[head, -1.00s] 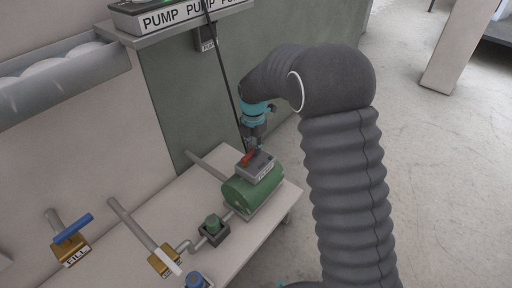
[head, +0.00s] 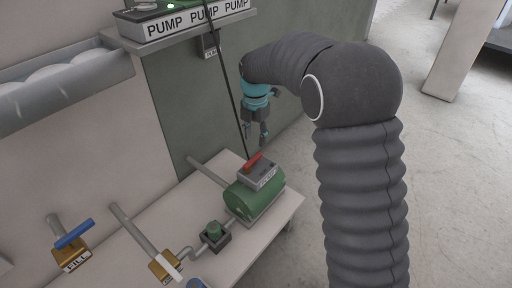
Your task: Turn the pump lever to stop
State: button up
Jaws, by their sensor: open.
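The pump is a green cylinder (head: 250,196) on the low pale bench. A grey switch box (head: 262,177) sits on top of it with a small label on its front. The red pump lever (head: 253,161) lies on the top of that box, slanting from lower left to upper right. The label's words are too small to read. My gripper (head: 255,138) hangs above and behind the box, fingers pointing down and spread. It is open, empty and apart from the lever.
A brass valve labelled FILL with a blue handle (head: 74,234) and another with a white handle (head: 172,266) stand on the bench (head: 155,222). A dark cable (head: 228,85) hangs beside my gripper. A shelf labelled PUMP (head: 190,27) is above.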

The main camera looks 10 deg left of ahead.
jog(key=shift+r, duration=1.85)
jog(key=s+d+r+m+t+p, duration=0.1)
jog(key=s+d+r+m, duration=0.4)
jog(key=s+d+m, duration=0.6)
jog(key=s+d+r+m+t+p, duration=0.1)
jog(key=s+d+r+m+t, duration=0.3)
jog(key=s+d+m, duration=0.8)
jog(key=s+r+m, duration=0.1)
jog(key=s+m, duration=0.5)
jog(key=s, duration=0.1)
jog(key=shift+s+r+m+t, duration=0.3)
